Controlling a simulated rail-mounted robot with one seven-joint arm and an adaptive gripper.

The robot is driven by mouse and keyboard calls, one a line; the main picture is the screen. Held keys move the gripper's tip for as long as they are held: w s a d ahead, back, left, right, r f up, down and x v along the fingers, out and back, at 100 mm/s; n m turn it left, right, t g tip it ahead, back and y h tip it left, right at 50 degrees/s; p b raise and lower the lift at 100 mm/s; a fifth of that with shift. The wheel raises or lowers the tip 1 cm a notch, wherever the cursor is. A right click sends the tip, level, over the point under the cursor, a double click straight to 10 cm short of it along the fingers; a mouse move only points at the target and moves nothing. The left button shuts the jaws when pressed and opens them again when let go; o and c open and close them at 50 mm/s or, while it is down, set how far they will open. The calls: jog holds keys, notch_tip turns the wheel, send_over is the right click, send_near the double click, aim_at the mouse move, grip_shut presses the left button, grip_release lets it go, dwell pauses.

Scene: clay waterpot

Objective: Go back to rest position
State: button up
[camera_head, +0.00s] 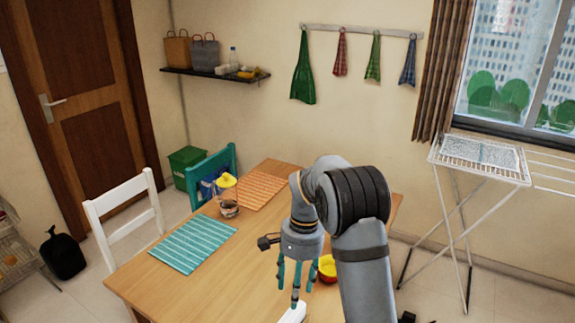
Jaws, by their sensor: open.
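My gripper (290,278) hangs over the right part of the wooden table (150,277), its teal fingers pointing down and apart. Nothing shows between the fingers. A white object (293,313) lies just below the fingertips at the picture's lower edge and is partly cut off; I cannot tell whether the fingers touch it. A red and yellow bowl (327,268) stands just right of the gripper, partly hidden by my arm. A glass jug with a yellow lid (227,196) stands farther back on the table, to the left.
A teal striped placemat (192,245) and an orange one (262,187) lie on the table. A white chair (125,203) and a teal chair (212,172) stand at its edges. A drying rack (455,205) stands right. The table's front left is clear.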

aim_at(291, 319)
jog(key=f, duration=0.3)
jog(key=s+f, duration=0.1)
jog(key=f, duration=0.3)
jog(key=a+f, duration=0.1)
jog(key=f, duration=0.3)
jog(key=shift+s+f, duration=0.15)
jog(key=shift+s, duration=0.1)
jog(key=shift+w+r+p, duration=0.1)
jog(key=shift+r+p, duration=0.15)
jog(key=shift+p, duration=0.15)
jog(key=shift+r+b, duration=0.55)
jog(key=shift+r, duration=0.7)
jog(key=shift+f, duration=0.1)
